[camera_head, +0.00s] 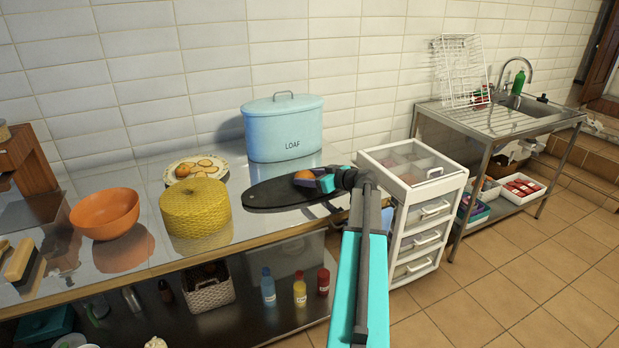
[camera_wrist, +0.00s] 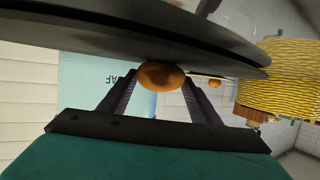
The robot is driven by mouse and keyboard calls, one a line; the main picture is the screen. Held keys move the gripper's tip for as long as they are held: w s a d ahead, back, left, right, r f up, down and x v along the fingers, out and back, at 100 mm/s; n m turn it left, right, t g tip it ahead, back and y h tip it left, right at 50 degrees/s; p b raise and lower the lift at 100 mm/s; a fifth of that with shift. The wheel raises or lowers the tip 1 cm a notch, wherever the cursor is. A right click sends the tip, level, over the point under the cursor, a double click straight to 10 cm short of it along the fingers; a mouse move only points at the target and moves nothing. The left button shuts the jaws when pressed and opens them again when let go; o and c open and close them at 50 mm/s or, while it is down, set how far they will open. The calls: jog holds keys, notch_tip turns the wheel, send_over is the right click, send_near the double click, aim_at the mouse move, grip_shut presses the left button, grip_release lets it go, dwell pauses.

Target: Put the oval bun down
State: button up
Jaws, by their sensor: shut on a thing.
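The oval bun (camera_head: 304,175) is golden brown. My gripper (camera_head: 316,182) is shut on it, over the dark oval board (camera_head: 268,196) on the metal counter. In the wrist view, which is upside down, the bun (camera_wrist: 161,76) sits between the two fingers (camera_wrist: 160,92), right against the dark board (camera_wrist: 190,40) in the picture. Whether the bun touches the board or hangs just above it, I cannot tell. My gripper hides part of the bun and the board's right part in the head view.
A blue LOAF bin (camera_head: 284,128) stands behind the board. A yellow woven container (camera_head: 195,208) is close on its left, with a plate of buns (camera_head: 196,168) behind and an orange bowl (camera_head: 105,214) farther left. A white drawer unit (camera_head: 418,204) stands at the right.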

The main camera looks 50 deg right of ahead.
jog(key=shift+f, duration=0.15)
jog(key=o, duration=1.1)
jog(key=shift+r, duration=0.2)
jog(key=b+v, duration=0.1)
jog(key=v, duration=0.9)
jog(key=shift+s+b, duration=0.15)
jog(key=shift+b, duration=0.2)
jog(key=shift+v, duration=0.85)
